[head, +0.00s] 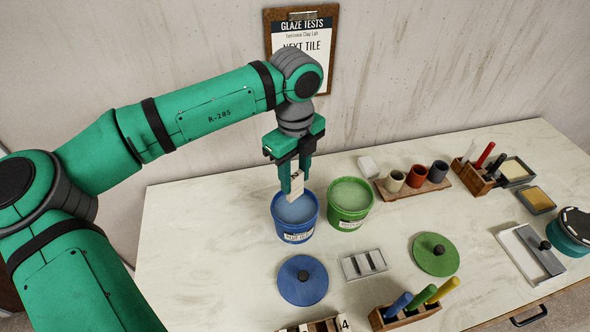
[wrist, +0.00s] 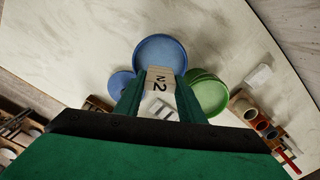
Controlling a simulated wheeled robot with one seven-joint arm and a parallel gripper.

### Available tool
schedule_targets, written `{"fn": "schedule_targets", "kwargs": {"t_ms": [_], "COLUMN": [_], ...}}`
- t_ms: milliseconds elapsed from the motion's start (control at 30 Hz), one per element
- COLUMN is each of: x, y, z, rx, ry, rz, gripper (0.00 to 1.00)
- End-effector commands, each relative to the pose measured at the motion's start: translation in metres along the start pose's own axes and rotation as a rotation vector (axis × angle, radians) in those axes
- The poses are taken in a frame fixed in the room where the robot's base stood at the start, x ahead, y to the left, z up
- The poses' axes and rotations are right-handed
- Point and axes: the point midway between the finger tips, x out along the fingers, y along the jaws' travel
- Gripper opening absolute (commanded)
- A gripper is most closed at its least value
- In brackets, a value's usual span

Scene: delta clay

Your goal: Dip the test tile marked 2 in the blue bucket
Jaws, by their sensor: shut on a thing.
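My gripper (head: 294,178) is shut on a pale tile (head: 296,186), which hangs down between the fingers. In the wrist view the tile (wrist: 159,78) shows a dark mark reading 2. The blue bucket (head: 295,230) stands open on the table, with blue liquid inside and a white label on its front. The tile is over the bucket's opening; its lower end overlaps the opening in the head view, and I cannot tell whether it touches the liquid. The bucket also shows in the wrist view (wrist: 160,48), just beyond the tile.
An open green bucket (head: 348,213) stands close on the right. A blue lid (head: 303,288), a small slotted rack (head: 363,265) and a green lid (head: 435,262) lie in front. A board with several cups (head: 414,191) is farther right. A clipboard (head: 320,85) hangs on the wall behind.

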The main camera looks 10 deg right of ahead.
Motion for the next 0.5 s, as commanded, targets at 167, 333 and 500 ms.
{"fn": "schedule_targets", "kwargs": {"t_ms": [167,333,500], "x": [0.013,0.027,0.040], "y": [0.000,0.000,0.000], "z": [0.001,0.000,-0.001], "rx": [-0.001,0.000,0.001], "ry": [-0.002,0.002,0.002], "rz": [0.000,-0.001,-0.001], "gripper": [0.11,0.11,0.11]}}
